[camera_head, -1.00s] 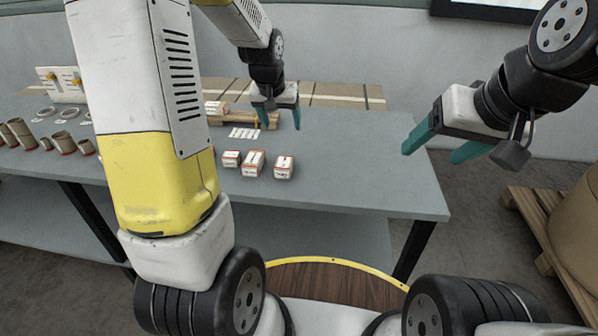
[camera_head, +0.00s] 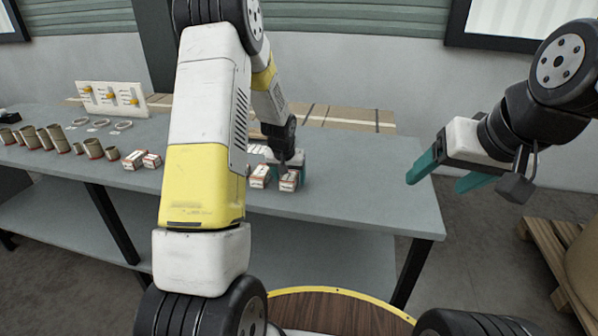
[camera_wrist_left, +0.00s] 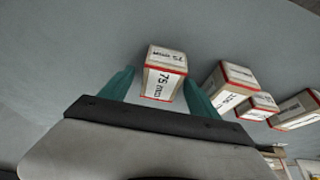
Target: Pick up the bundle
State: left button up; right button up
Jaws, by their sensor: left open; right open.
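No thing is plainly marked as the bundle; small white boxes with red edges stand on the grey table. The rightmost box in the head view (camera_head: 289,183) is at my left gripper (camera_head: 292,168). In the left wrist view, a box marked "75" (camera_wrist_left: 164,80) sits between the open teal fingers of my left gripper (camera_wrist_left: 160,88), with gaps on both sides. Another box (camera_head: 260,177) stands just to its left in the head view. My right gripper (camera_head: 437,184) is open and empty, off the table's right end.
Two more boxes (camera_head: 142,161) and several brown cores (camera_head: 50,139) stand further left. A white board with yellow parts (camera_head: 112,97) is at the back. Flat cardboard (camera_head: 340,116) lies behind. The table's right end (camera_head: 390,200) is clear. A wooden pallet (camera_head: 550,250) is at right.

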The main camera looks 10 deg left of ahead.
pick_arm(q)
jog(key=shift+c, duration=0.4)
grip_shut()
